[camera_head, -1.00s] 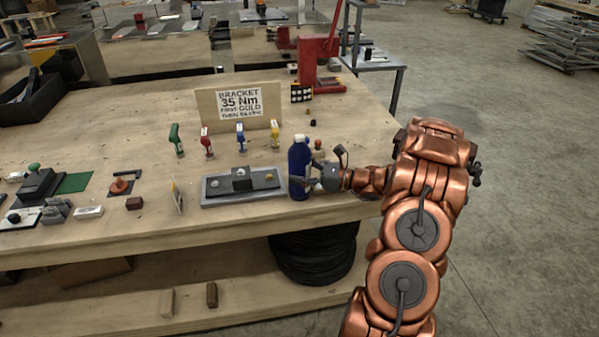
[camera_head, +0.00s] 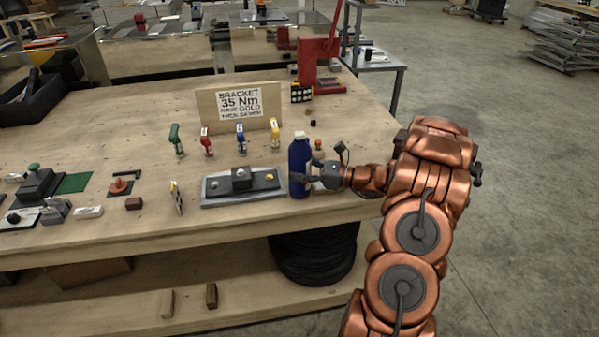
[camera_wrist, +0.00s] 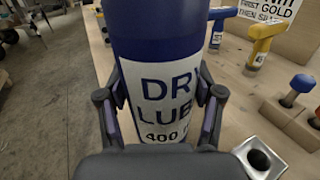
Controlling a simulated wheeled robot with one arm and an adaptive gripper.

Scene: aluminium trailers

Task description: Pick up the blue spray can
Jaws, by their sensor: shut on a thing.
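The blue spray can (camera_head: 299,158) stands upright at the front right of the wooden bench, beside the grey metal plate. My gripper (camera_head: 304,180) comes from the right and is shut around its lower part. In the wrist view the can (camera_wrist: 160,35) fills the middle, its white label reading "DRY LUBE 400", with a finger of my gripper (camera_wrist: 163,108) on each side. The can's base is hidden in the wrist view, and I cannot tell clearly whether it clears the bench top.
Just left is the metal plate (camera_head: 215,197) with a dark block and bolts. Several coloured-handled tools stand behind, before a wooden sign board (camera_head: 205,101). A red press (camera_head: 315,75) stands at the back right. Small parts lie on the bench behind the can.

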